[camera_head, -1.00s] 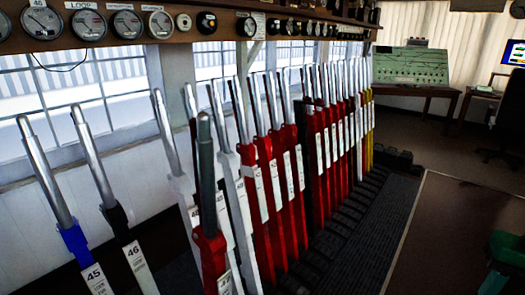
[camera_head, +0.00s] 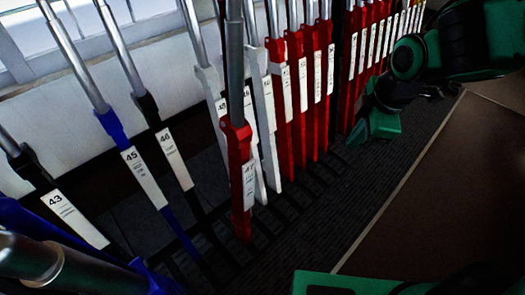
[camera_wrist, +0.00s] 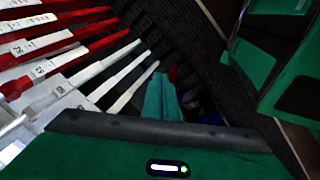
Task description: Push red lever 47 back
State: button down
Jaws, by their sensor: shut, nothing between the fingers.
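Red lever 47 (camera_head: 236,165) stands forward of the row in the head view, with a grey upper shaft and a white number plate. White levers (camera_head: 267,140) stand just behind it to the right. My gripper (camera_head: 376,128) is in the upper right of the head view, right of lever 47 and clear of it, beside the red levers. In the wrist view its green fingers (camera_wrist: 161,98) are together with nothing between them. A small red patch shows beyond the fingertips there; I cannot tell whether it is lever 47.
Black lever 46 (camera_head: 172,155) and blue lever 45 (camera_head: 140,170) stand left of lever 47. Another blue lever (camera_head: 65,235) leans forward at lower left. Several red levers (camera_head: 310,95) line the right. The brown floor area (camera_head: 430,200) at right is open.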

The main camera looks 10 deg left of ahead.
jog(key=s+a+f+n+y, duration=0.1)
jog(key=s+a+n, duration=0.1)
jog(key=a+n, duration=0.5)
jog(key=s+a+f+n+y, duration=0.1)
jog(key=a+n, duration=0.2)
jog(key=a, duration=0.9)
send_near(251, 159)
jog(key=shift+x, duration=2.75)
jog(key=shift+w+d, duration=0.1)
